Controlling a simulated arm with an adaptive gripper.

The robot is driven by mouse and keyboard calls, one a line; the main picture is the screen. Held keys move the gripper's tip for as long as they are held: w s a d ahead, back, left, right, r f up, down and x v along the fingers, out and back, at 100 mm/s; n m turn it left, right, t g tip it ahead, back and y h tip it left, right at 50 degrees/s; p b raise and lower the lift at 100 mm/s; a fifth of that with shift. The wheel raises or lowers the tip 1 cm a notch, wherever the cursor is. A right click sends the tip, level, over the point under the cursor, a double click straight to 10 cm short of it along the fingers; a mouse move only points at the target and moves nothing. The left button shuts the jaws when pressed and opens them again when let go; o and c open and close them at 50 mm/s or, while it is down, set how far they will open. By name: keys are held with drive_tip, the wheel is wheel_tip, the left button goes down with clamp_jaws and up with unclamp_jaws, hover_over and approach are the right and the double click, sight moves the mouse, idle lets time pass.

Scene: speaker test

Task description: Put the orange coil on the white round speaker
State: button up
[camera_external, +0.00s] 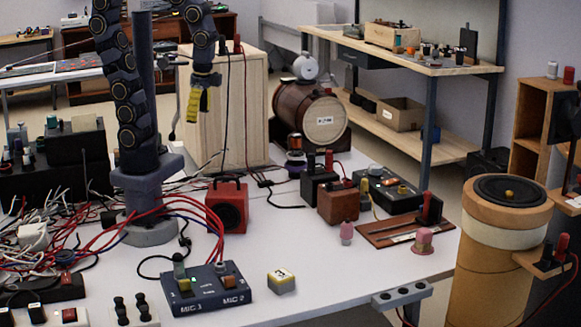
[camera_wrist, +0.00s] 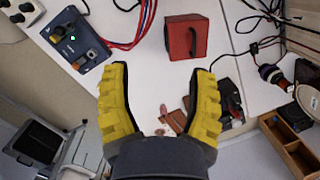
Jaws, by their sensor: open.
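A small pinkish-orange spool (camera_external: 424,242), the likeliest orange coil, stands near the table's right front edge. I cannot make it out surely in the wrist view. A white rounded device (camera_external: 305,66) sits on top of a wooden barrel (camera_external: 318,115) at the back; it may be the white round speaker, but I cannot tell. My gripper (camera_external: 193,116) hangs above the back of the table, left of the barrel and well away from the spool. In the wrist view my yellow-fingered gripper (camera_wrist: 162,70) is open, with nothing between its fingers.
A red box (camera_external: 228,206) stands mid-table, also in the wrist view (camera_wrist: 187,37). A blue MIC box (camera_external: 207,290) is at the front. Tangled cables cover the left. A large tan cylinder with a black cone top (camera_external: 500,250) stands at right.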

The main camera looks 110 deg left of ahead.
drive_tip(key=s+d, duration=0.1)
drive_tip(key=s+d+m, duration=0.1)
drive_tip(key=s, duration=0.1)
drive_tip(key=s+d+f+m, duration=0.1)
drive_tip(key=shift+s, duration=0.35)
